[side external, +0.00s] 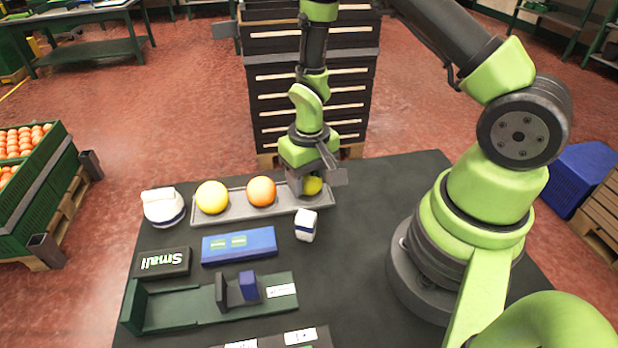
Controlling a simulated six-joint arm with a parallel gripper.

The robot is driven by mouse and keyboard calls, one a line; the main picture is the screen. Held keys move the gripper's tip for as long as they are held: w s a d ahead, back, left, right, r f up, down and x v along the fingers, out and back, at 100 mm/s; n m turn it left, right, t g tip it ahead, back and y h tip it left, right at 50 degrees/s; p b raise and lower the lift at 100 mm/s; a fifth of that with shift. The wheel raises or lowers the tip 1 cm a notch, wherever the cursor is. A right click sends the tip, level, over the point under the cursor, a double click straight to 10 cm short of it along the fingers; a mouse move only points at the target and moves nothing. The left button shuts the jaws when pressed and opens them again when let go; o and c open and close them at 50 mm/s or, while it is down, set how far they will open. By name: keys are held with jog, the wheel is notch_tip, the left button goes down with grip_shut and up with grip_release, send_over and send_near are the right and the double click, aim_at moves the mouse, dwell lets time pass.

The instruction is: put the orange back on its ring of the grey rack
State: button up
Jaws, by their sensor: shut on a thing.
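The grey rack (233,213) is a long shallow tray along the far side of the black table. A large yellow fruit (212,197) sits at its left end, and an orange fruit (261,191) sits near its middle. My gripper (313,183) points down over the rack's right end. It is shut on a small yellow fruit (312,186), paler than the orange one. The gripper partly hides this fruit and the rack's right end. I cannot tell whether the held fruit touches the rack, and its ring is hidden.
A white round object (163,207) stands left of the rack. A small white and dark object (306,225) stands just in front of its right end. A blue box (239,245), a black "Small" block (163,263) and a green fixture (180,305) lie nearer. Stacked black crates (310,100) stand behind.

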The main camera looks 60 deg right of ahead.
jog(key=shift+f, duration=0.25)
jog(key=shift+f, duration=0.15)
jog(key=o, duration=0.9)
jog(key=s+a+r+t, duration=0.1)
jog(key=s+r+t, duration=0.1)
jog(key=r, duration=1)
jog(key=s+a+r+t, duration=0.1)
jog(key=s+a+r, duration=0.1)
jog(key=r, duration=1)
jog(key=s+a+r+t, duration=0.1)
jog(key=s+r, duration=0.1)
jog(key=s, duration=0.1)
jog(key=s+r+t+y, duration=0.1)
jog(key=s+r, duration=0.1)
jog(key=s+a+r+t+y, duration=0.1)
jog(key=s+t, duration=0.1)
jog(key=s, duration=0.1)
jog(key=shift+s+a+r, duration=0.3)
jog(key=shift+r, duration=0.1)
